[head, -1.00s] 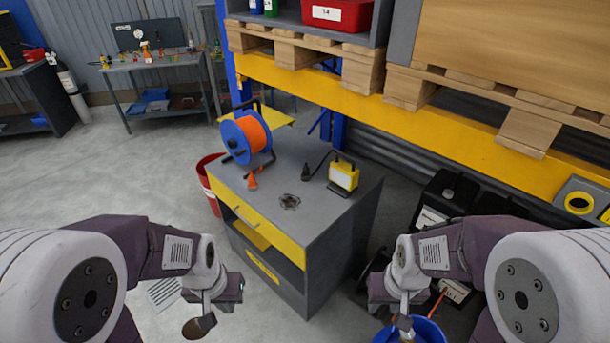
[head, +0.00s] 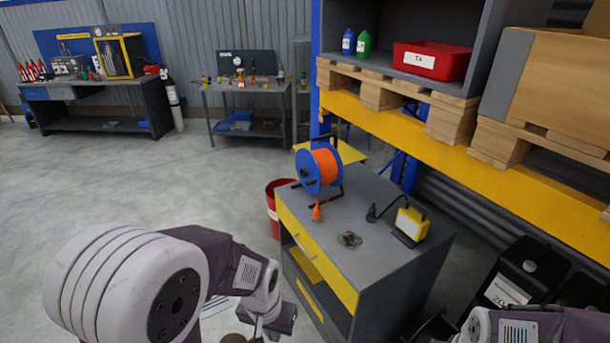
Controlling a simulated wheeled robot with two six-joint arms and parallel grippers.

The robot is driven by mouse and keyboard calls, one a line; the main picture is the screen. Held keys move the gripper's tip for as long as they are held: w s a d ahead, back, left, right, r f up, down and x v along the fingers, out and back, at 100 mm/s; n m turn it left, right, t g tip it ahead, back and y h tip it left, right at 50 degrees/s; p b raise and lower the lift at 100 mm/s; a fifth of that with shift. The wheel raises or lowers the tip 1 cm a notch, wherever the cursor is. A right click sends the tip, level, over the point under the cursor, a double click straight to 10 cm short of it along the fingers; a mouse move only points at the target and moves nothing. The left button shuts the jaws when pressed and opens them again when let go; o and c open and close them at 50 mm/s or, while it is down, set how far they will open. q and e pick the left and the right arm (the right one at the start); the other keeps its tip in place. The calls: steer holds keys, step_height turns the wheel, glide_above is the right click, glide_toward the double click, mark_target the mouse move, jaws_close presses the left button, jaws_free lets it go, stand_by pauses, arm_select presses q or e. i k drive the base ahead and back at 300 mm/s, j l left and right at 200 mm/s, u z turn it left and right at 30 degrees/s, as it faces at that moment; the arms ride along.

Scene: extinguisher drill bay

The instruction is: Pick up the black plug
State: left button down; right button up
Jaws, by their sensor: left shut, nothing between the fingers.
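The black plug (head: 371,213) lies on the grey top of the cabinet (head: 358,270). Its black cable arches to the yellow work light (head: 411,223) at the right of the cabinet top. My left gripper (head: 236,339) is at the bottom edge of the head view, partly cut off. It is shut and empty, low in front of the cabinet and well apart from the plug. Only a link of my right arm shows at the bottom right; the right gripper is out of the frame.
A blue cable reel (head: 319,170) with orange cable and an orange plug (head: 317,211) stands left of the black plug. A small dark coiled item (head: 350,240) lies nearby. A red bin (head: 276,205) stands behind left. A yellow rack beam (head: 450,145) spans the right.

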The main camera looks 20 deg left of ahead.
mark_target(372, 210)
steer(key=i+j+z, duration=0.45)
steer(key=i+j, duration=0.15)
steer(key=i+j+z, duration=0.25)
steer(key=j, duration=0.15)
steer(key=i+j+z, duration=0.25)
steer(key=j, duration=0.15)
steer(key=i+j+z, duration=0.2)
steer(key=j, duration=0.25)
steer(key=k, duration=0.05)
